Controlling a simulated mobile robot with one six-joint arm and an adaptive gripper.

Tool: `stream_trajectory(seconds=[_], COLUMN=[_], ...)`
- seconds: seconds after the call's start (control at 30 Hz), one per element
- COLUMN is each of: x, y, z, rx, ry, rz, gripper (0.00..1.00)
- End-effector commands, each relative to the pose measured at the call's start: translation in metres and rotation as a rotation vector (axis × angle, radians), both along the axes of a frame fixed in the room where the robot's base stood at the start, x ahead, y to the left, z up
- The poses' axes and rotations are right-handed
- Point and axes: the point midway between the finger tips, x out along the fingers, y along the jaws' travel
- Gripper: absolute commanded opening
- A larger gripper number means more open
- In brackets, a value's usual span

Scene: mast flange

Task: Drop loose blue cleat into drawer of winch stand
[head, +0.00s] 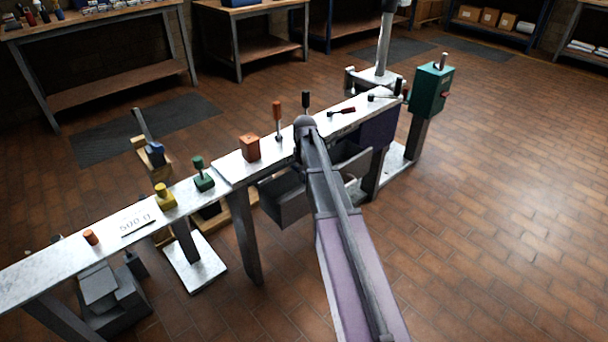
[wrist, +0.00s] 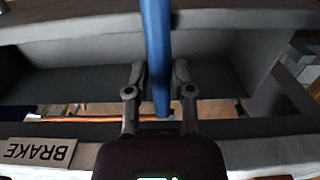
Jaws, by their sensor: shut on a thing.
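My gripper (wrist: 159,75) is shut on the blue cleat (wrist: 156,40), which shows as a long blue bar between the fingers in the wrist view. Its far end runs out of the top of the picture. Behind and around the fingers is the grey open drawer (wrist: 225,47), with its walls and inside visible. I cannot tell how far the cleat is above the drawer floor. In the head view the grey drawer (head: 284,206) hangs open under the bench, partly hidden by my arm. My gripper and the cleat are hidden there.
A BRAKE label (wrist: 43,151) lies near the drawer edge. The long pale bench (head: 230,165) carries an orange block (head: 249,147), a yellow knob (head: 165,196), a green knob (head: 202,175) and upright levers. A teal box (head: 431,90) stands on a post at the right. The right floor is clear.

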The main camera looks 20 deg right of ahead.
Motion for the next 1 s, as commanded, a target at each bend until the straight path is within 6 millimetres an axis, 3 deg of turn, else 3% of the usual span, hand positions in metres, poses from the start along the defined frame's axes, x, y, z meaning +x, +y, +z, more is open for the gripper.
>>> stream_trajectory(seconds=[0.43, 0.47, 0.53, 0.57, 1.0], x=[0.0004, 0.0004, 0.0003, 0.0004, 0.0005], y=[0.0016, 0.0016, 0.0017, 0.0018, 0.0023], z=[-0.0043, -0.0030, -0.0027, -0.0027, -0.0017], rx=[0.000, 0.000, 0.000, 0.000, 0.000], ry=[0.000, 0.000, 0.000, 0.000, 0.000], rz=[0.002, 0.002, 0.002, 0.002, 0.003], gripper=[0.00, 0.39, 0.60, 0.65, 0.65])
